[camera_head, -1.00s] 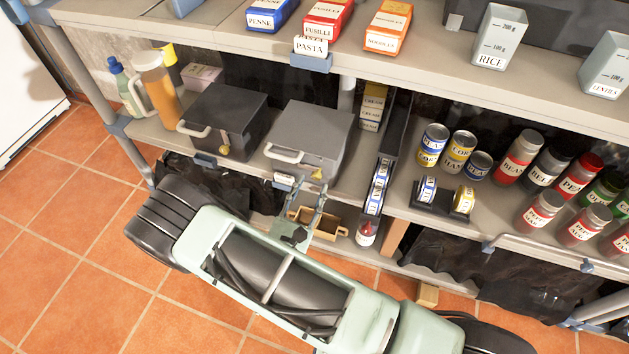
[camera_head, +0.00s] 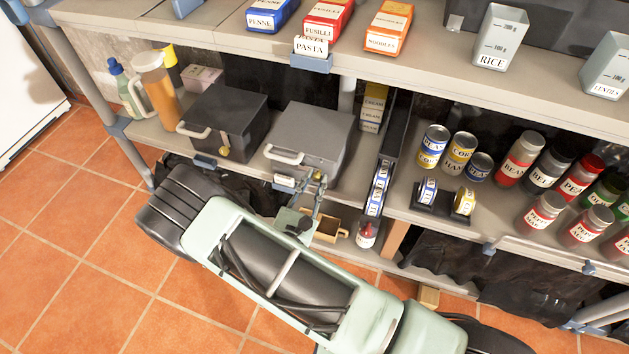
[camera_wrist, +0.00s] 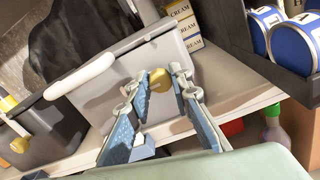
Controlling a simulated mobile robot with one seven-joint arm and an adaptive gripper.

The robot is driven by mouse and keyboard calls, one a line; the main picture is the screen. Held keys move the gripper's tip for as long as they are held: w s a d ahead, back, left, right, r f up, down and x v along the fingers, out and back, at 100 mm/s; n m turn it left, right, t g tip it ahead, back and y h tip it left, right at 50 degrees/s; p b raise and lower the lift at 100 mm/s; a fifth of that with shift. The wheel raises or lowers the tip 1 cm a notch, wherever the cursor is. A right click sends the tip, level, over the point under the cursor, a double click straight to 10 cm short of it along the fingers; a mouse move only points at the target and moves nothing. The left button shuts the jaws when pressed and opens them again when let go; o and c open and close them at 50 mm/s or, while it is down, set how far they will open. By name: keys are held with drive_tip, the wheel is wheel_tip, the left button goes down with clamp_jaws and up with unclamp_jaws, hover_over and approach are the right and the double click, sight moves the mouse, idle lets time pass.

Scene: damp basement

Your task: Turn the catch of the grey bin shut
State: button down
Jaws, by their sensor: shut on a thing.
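The grey bin (camera_head: 325,130) stands on the middle shelf with its lid down. Its pale handle (camera_head: 285,155) is at the left of the front, and it also shows in the wrist view (camera_wrist: 80,77). The brass-yellow catch (camera_wrist: 160,80) is on the bin's front, right of the handle. My gripper (camera_wrist: 161,77) has one finger on each side of the catch and is shut on it. In the head view my gripper (camera_head: 319,181) is at the bin's front edge and covers most of the catch. I cannot tell the catch's exact angle.
A black bin (camera_head: 235,110) with its own handle and brass catch stands close on the left. A dark can rack (camera_head: 390,145) stands close on the right. The upper shelf (camera_head: 250,35) overhangs behind. A small tan box (camera_head: 328,229) sits below.

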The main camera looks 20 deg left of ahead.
drive_tip(key=shift+m, duration=0.4)
drive_tip(key=m, duration=0.3)
drive_tip(key=shift+m, duration=0.4)
drive_tip(key=m+b, duration=0.1)
drive_tip(key=m, duration=0.3)
drive_tip(key=shift+f, duration=0.15)
drive_tip(key=m+b, duration=0.1)
drive_tip(key=m, duration=0.4)
drive_tip(key=shift+m, duration=0.4)
drive_tip(key=shift+m+b, duration=0.6)
drive_tip(key=shift+m, duration=1.3)
drive_tip(key=c, duration=1.7)
unclamp_jaws()
drive_tip(key=shift+c, duration=0.2)
